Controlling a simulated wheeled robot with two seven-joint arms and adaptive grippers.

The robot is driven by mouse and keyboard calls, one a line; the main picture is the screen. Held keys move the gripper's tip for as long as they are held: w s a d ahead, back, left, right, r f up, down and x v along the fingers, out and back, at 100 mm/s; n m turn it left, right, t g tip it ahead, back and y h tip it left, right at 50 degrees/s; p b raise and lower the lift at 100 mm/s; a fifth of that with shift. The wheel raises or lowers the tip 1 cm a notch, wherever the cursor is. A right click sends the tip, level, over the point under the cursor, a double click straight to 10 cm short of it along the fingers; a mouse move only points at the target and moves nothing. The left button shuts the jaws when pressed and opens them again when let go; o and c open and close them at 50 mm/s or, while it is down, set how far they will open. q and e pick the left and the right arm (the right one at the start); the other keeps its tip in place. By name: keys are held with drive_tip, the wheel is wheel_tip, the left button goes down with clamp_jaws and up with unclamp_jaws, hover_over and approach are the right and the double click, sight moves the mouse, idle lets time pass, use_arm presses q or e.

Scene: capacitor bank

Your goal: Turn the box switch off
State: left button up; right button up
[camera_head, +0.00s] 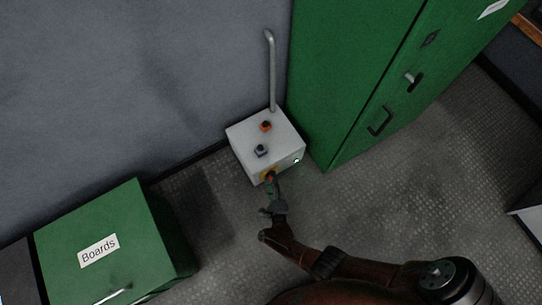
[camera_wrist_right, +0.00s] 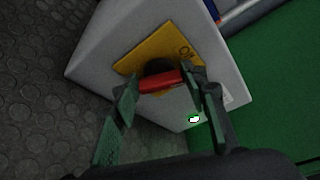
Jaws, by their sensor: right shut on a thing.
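The white switch box (camera_head: 250,165) stands against the wall beside the green cabinet in the head view. Its front has a yellow plate (camera_wrist_right: 192,46) with a red rotary switch (camera_wrist_right: 161,81) on a dark round base, seen close in the right wrist view. My right gripper (camera_wrist_right: 160,88) is shut on the red switch handle, one finger at each end of it. In the head view my right gripper (camera_head: 271,186) reaches the box's front face, and covers most of the switch. A small green-white light (camera_wrist_right: 193,119) glows on the box's front. My left gripper is not in view.
A green cabinet (camera_head: 345,70) stands close to the right of the box. A green box labelled "Boards" (camera_head: 75,225) stands at the lower left. A grey pipe (camera_head: 272,75) rises behind the white box. Textured floor (camera_head: 225,230) is clear between them.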

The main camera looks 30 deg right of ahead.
drive_tip(key=o, duration=1.2)
drive_tip(key=shift+c, duration=0.2)
drive_tip(key=shift+m, duration=0.4)
